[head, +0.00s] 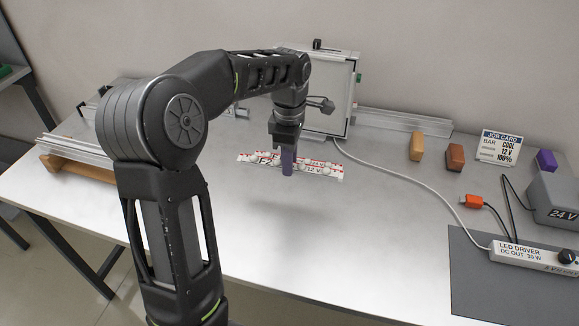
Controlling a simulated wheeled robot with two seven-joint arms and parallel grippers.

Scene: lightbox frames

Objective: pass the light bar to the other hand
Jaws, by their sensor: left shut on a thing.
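The light bar (325,169) is a thin white strip with several pale domes, red marks and "12 V" print. It hangs roughly level above the white table, with a soft shadow below it. My left gripper (287,150) reaches down from above and is shut on the bar near its middle. A purple piece shows at the grip in front of the strip; I cannot tell whether it is part of the bar or of the gripper. Both ends of the bar stick out free. My right gripper is not in view.
Behind the bar stands a pale framed box (329,100). To the right are orange (417,146), brown (455,157) and purple (546,160) blocks, a job card (499,147), an LED driver (535,257), a grey 24 V box (556,198) and cables. The table's front middle is clear.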

